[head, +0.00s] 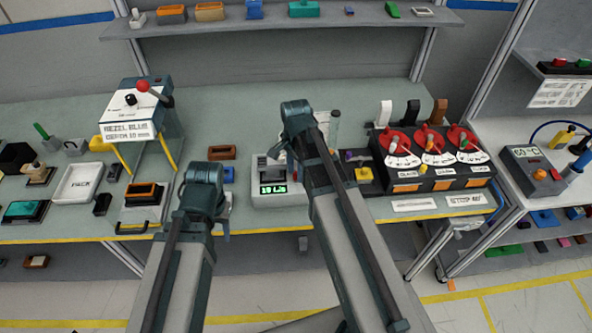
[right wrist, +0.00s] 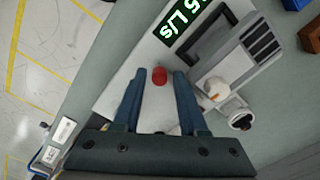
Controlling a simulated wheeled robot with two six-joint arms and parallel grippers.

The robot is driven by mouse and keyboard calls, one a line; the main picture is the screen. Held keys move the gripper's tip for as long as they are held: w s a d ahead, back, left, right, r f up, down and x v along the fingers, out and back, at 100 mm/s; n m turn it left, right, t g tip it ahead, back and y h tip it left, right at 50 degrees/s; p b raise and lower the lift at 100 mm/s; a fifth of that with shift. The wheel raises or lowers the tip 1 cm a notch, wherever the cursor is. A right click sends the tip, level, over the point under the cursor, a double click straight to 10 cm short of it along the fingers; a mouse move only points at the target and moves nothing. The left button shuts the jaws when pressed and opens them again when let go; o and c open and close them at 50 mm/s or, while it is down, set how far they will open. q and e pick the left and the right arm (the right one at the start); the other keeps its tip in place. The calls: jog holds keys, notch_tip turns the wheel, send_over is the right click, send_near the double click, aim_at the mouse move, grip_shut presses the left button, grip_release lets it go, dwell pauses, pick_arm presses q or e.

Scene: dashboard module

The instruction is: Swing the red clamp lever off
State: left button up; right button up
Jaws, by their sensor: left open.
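A lever with a red ball knob (head: 142,86) stands on the grey-blue box at the back left. A small red round knob (right wrist: 159,75) shows on the white display device in the right wrist view; I cannot tell whether it is a lever end. My right gripper (right wrist: 158,73) is open over that device, its fingers on either side of the red knob, with gaps. In the head view my right gripper (head: 284,152) is partly hidden by its own arm. My left gripper (head: 222,228) is open and empty near the table's front edge, well in front of the box.
The white device (head: 290,198) with a green display stands mid-table. A dark panel (head: 428,184) with several red dials is to its right. A white tray (head: 75,183) and small parts lie at left. A shelf (head: 240,21) runs above. Bare table shows behind the device.

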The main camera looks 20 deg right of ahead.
jog(key=shift+o, duration=0.5)
jog(key=shift+r, duration=0.1)
notch_tip(320, 180, up, 14)
jog(key=p, duration=1.4)
jog(key=shift+f, duration=0.2)
jog(key=s+a+f+n+h+b, duration=0.1)
jog(key=s+a+f+n+b, duration=1.3)
jog(key=n, duration=0.3)
jog(key=shift+f+b, duration=0.4)
jog(key=shift+b, duration=0.15)
